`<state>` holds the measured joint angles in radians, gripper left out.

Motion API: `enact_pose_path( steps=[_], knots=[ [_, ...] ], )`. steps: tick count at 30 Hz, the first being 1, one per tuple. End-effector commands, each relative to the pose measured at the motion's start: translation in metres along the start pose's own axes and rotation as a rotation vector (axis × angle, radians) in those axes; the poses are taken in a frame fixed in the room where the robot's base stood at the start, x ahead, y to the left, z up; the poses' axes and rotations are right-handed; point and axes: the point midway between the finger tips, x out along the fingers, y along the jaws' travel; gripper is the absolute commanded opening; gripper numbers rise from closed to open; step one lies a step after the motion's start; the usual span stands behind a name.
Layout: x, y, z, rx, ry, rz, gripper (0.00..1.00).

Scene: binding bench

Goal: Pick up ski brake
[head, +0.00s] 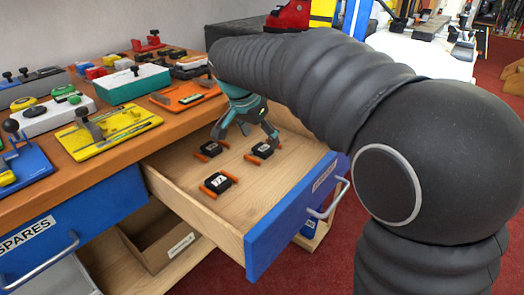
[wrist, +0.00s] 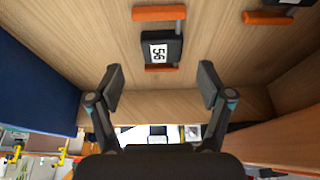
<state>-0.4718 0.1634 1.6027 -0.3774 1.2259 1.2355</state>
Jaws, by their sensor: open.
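Three ski brakes lie on the floor of the open drawer, each a black block with orange-red end pieces. One is at the back right (head: 262,149), one at the back left (head: 208,149), and one nearer the front (head: 218,182) with a white number label. My gripper (head: 245,137) is open and empty above the back of the drawer. In the wrist view a ski brake labelled 56 (wrist: 161,48) lies just beyond the gap between my open fingers (wrist: 162,86), not held. Part of another brake shows at the top right edge (wrist: 268,17).
The drawer's blue front (head: 295,215) and wooden side walls surround the brakes. The bench top above holds a yellow plate fixture (head: 108,132), a teal and white box (head: 132,84) and an orange tray (head: 185,97). Bare drawer floor lies toward the front.

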Motion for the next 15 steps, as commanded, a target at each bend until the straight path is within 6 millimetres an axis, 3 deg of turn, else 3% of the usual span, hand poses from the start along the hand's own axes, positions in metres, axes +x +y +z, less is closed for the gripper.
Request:
enact_pose_path(
  steps=[6,15],
  knots=[
    [0.03,-0.003,0.004,0.001,-0.001,0.002,0.79],
    [0.037,-0.003,0.004,0.001,-0.001,0.0,0.79]
  ],
)
